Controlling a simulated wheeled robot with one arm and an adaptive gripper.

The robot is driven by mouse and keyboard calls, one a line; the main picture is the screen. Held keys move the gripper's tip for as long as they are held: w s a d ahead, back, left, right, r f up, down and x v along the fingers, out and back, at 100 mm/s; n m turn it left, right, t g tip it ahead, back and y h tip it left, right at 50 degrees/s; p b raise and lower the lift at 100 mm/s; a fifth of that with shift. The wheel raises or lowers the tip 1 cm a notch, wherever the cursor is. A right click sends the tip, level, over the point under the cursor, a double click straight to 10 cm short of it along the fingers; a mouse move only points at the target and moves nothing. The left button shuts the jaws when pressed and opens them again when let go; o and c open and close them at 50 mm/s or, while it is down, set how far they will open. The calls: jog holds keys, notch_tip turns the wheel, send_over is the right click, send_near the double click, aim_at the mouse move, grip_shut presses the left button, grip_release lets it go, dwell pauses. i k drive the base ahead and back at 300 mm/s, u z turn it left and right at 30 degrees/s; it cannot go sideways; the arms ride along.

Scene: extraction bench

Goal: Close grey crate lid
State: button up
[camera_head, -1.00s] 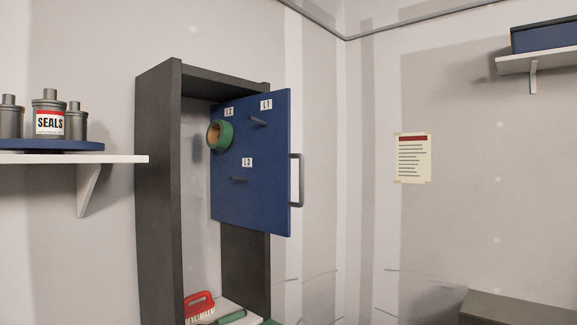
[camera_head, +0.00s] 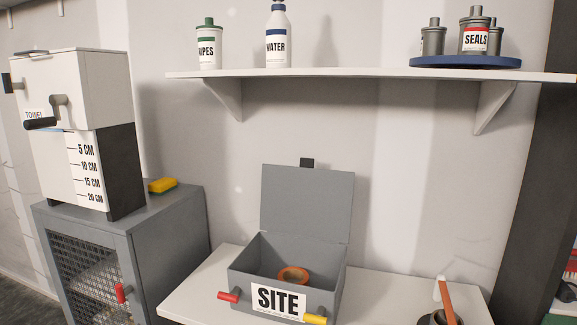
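A grey crate (camera_head: 335,280) with a "SITE" label (camera_head: 278,299) stands on a white bench surface. Its grey lid (camera_head: 307,202) is open and stands upright at the back, with a small black tab (camera_head: 307,163) on its top edge. A round orange-brown ring-like thing (camera_head: 293,275) lies inside the crate. A red handle (camera_head: 228,297) sticks out at the crate's front left and a yellow handle (camera_head: 315,319) at its front right. My gripper does not show in this view.
A white shelf (camera_head: 350,76) with bottles and grey canisters hangs above the crate. A grey mesh-door cabinet (camera_head: 170,235) with a towel dispenser (camera_head: 95,85) stands at left. A dark container with a brown handle (camera_head: 447,300) is at right. Bench between it and the crate is clear.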

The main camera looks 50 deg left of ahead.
aim_at(305, 201)
jog(key=u, duration=0.8)
jog(key=k, duration=1.05)
jog(key=z, duration=0.1)
jog(key=i, duration=1.2)
jog(key=u, duration=0.75)
jog(key=i, duration=0.4)
jog(key=u, duration=0.45)
